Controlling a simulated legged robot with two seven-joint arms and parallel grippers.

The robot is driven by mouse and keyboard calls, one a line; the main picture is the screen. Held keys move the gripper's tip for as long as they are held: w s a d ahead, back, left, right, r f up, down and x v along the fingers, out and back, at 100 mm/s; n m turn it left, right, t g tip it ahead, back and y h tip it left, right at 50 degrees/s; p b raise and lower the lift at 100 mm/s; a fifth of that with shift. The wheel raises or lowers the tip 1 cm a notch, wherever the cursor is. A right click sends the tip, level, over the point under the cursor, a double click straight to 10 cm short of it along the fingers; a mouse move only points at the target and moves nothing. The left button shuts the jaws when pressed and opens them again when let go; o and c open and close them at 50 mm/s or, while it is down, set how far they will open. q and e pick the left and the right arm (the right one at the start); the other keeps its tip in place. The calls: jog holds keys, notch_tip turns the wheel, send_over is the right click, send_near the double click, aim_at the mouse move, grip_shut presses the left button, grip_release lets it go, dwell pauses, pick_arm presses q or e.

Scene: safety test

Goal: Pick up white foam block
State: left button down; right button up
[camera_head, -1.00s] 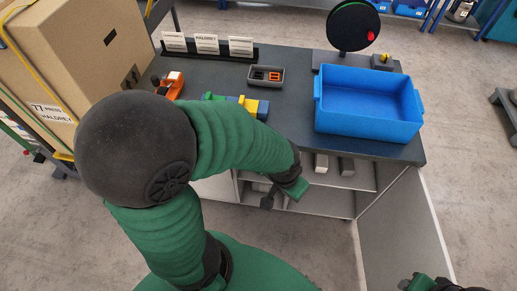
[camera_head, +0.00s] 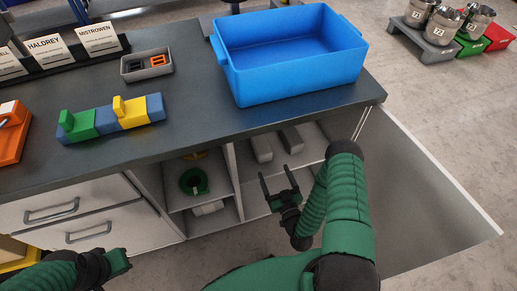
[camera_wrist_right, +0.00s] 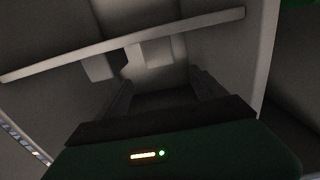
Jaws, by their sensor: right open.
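A pale block (camera_head: 262,148), which looks like the white foam block, lies on the upper shelf of the open cabinet under the worktop in the head view. A greyer block (camera_head: 291,139) lies just right of it. My right gripper (camera_head: 279,184) is open and empty, in front of the cabinet, below and apart from the blocks. In the dark right wrist view, its two fingers (camera_wrist_right: 163,92) point toward the shelves; pale shapes there are too dim to name surely. My left gripper (camera_head: 118,262) is at lower left, in front of the drawers; its jaws are unclear.
The shelf edge (camera_wrist_right: 150,38) crosses the right wrist view. A cabinet door or side panel (camera_head: 425,190) stands at right. The worktop (camera_head: 200,125) overhangs the shelves and holds a blue bin (camera_head: 290,85). A green item (camera_head: 194,181) sits in the left compartment.

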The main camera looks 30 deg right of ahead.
jog(key=b, duration=0.2)
send_near(261, 142)
jog(key=b+x, duration=0.1)
jog(key=x, duration=0.2)
jog(key=b+x, duration=0.1)
jog(key=x, duration=0.2)
jog(key=f+b+x, duration=0.1)
jog(key=x, duration=0.3)
jog(key=shift+b, duration=0.4)
jog(key=shift+r, duration=0.1)
jog(key=c, duration=1.4)
